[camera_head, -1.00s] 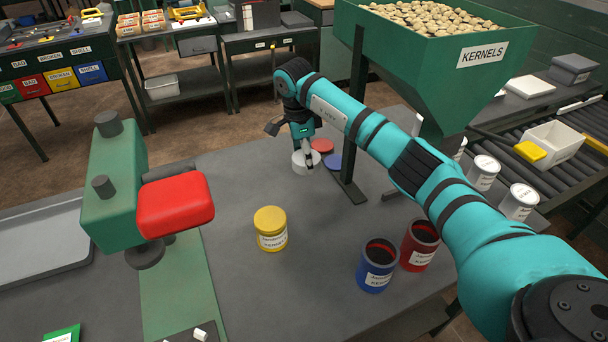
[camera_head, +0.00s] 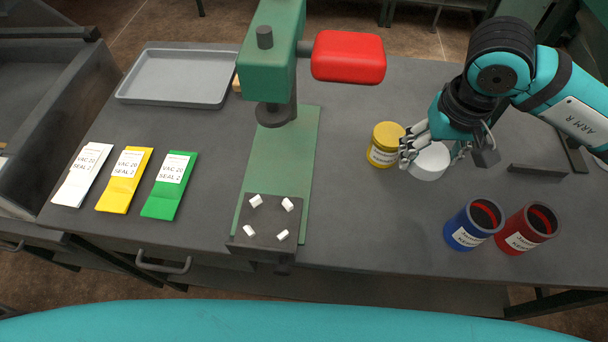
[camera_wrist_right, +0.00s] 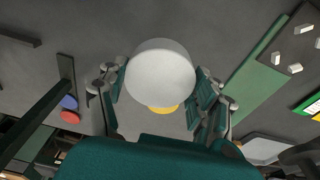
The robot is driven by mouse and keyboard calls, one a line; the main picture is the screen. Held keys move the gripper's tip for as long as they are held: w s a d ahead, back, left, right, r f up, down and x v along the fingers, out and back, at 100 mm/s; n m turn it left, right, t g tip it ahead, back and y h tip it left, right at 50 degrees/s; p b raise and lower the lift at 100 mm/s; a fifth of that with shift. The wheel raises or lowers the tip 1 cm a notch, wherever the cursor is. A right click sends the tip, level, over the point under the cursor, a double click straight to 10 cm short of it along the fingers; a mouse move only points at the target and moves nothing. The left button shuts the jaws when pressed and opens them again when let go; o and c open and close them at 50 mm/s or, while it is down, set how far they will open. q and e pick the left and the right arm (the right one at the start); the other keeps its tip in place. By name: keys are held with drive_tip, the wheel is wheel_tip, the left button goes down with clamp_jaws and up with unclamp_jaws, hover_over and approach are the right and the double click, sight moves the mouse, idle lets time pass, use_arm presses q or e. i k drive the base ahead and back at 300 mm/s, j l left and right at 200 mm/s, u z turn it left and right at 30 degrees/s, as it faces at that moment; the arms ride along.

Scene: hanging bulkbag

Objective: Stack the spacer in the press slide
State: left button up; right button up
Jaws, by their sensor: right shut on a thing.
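The white round block (camera_head: 429,161), which looks like the spacer, is held in my right gripper (camera_head: 432,152), whose fingers close on it from both sides. It also shows in the right wrist view (camera_wrist_right: 160,75) between the fingers. It appears just right of the yellow-lidded jar (camera_head: 384,145); the gap between them is hard to judge. The green press (camera_head: 275,70) with a red handle block (camera_head: 348,57) stands left of the gripper. Its slide looks to be the dark plate (camera_head: 268,228) at the front, with several small white pegs on it. My left gripper is not in view.
A blue can (camera_head: 466,232) and a red can (camera_head: 522,232) stand at the table's front right. White, yellow (camera_head: 124,182) and green packets lie left of the press. A grey tray (camera_head: 180,76) lies behind them. Open table lies between press and cans.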

sight(269, 218)
drive_tip(key=k+l+u, duration=0.1)
drive_tip(key=k+u, duration=0.45)
drive_tip(key=k, duration=0.3)
drive_tip(key=u, duration=1)
